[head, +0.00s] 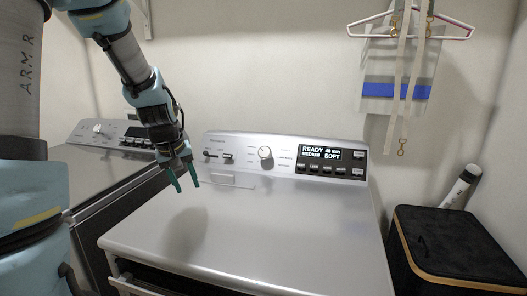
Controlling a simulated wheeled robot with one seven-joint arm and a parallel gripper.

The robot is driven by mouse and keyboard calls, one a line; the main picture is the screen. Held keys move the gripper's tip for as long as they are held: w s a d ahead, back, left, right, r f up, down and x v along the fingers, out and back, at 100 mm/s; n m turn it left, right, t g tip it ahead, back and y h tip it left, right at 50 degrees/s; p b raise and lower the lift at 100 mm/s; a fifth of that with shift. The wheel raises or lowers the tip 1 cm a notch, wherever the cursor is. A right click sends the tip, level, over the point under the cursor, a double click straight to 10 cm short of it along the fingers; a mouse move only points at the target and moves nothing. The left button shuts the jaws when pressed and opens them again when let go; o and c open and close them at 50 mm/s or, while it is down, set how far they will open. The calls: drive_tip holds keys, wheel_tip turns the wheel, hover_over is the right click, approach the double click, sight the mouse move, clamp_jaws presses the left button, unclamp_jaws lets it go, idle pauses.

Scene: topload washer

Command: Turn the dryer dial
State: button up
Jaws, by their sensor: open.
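The dryer (255,245) stands in front of me, its grey top sloping away to a raised control panel. The dial (265,153), a round silver knob with a white face, sits near the middle of that panel. No part of the dial is hidden.
A washer (90,180) with its own knob (97,129) stands to the left, partly behind my arm. A black box with a wooden rim (450,245) stands at the right. The dryer top is clear.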

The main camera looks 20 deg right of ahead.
sight(263, 151)
drive_tip(key=shift+o, duration=1.4)
drive_tip(key=w+d+r+h, duration=0.2)
drive_tip(key=w+d, duration=0.5)
drive_tip(key=d, duration=0.6)
drive_tip(key=shift+w+r+n+t, duration=0.3)
drive_tip(key=shift+r+n+t, duration=0.1)
drive_tip(key=o, duration=0.4)
drive_tip(key=w+d+r+h, duration=0.1)
drive_tip(key=d, duration=0.2)
drive_tip(key=w+d+r+n+h, duration=0.1)
drive_tip(key=w+d, duration=0.1)
drive_tip(key=d, duration=0.2)
drive_tip(key=w+d+r, duration=0.1)
drive_tip(key=d, duration=0.2)
drive_tip(key=shift+w+d+r+h+p, duration=0.3)
drive_tip(key=shift+w+r+h+p, duration=0.1)
drive_tip(key=shift+t, duration=0.3)
drive_tip(key=p+x, duration=0.4)
drive_tip(key=x, duration=0.6)
drive_tip(key=shift+w+d+f, duration=0.15)
drive_tip(key=shift+d+f, duration=0.1)
drive_tip(key=shift+d, duration=0.05)
drive_tip(key=c, duration=1.3)
